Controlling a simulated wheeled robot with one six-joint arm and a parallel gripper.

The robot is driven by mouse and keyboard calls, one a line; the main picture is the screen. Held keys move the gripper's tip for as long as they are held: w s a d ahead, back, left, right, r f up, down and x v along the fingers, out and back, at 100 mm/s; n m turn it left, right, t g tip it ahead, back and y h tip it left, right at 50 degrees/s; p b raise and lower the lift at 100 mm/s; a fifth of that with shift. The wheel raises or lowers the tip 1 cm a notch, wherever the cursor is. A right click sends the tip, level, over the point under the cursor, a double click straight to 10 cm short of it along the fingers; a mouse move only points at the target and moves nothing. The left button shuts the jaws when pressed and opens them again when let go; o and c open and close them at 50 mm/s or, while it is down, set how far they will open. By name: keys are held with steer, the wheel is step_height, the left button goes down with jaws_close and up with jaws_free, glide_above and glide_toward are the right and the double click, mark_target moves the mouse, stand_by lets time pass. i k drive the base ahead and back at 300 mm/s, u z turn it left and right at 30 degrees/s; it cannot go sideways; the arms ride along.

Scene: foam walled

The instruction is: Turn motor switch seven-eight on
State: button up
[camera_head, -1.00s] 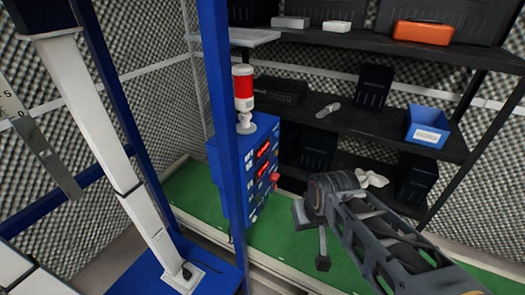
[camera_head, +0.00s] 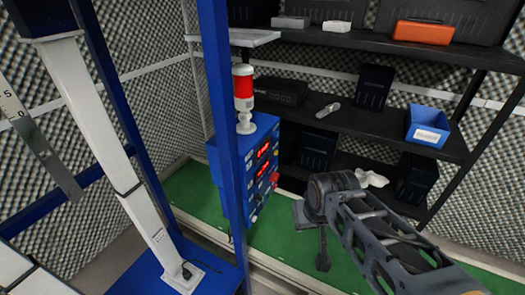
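A blue control box (camera_head: 240,172) stands behind a blue post, left of the middle in the head view. Its panel faces right and shows red lit displays (camera_head: 264,149), a red knob (camera_head: 275,178) and several small controls (camera_head: 258,202). The panel is seen at a steep angle, so I cannot tell which control is motor switch seven-eight or how it is set. My gripper (camera_head: 323,262) hangs at the end of my arm, right of the box and apart from it. Its fingers are too small and dark to tell open from shut.
A red and white signal lamp (camera_head: 243,95) stands on the box. The blue post (camera_head: 222,100) rises in front of it. A black shelf (camera_head: 390,130) with a blue bin (camera_head: 427,126) and an orange case (camera_head: 423,32) stands behind. Green floor (camera_head: 195,190) lies around the box.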

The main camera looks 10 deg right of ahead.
mark_target(274, 176)
steer(key=u, duration=2.15)
steer(key=k, duration=0.95)
steer(key=z, duration=1.4)
steer(key=i, duration=0.5)
steer(key=u, duration=0.05)
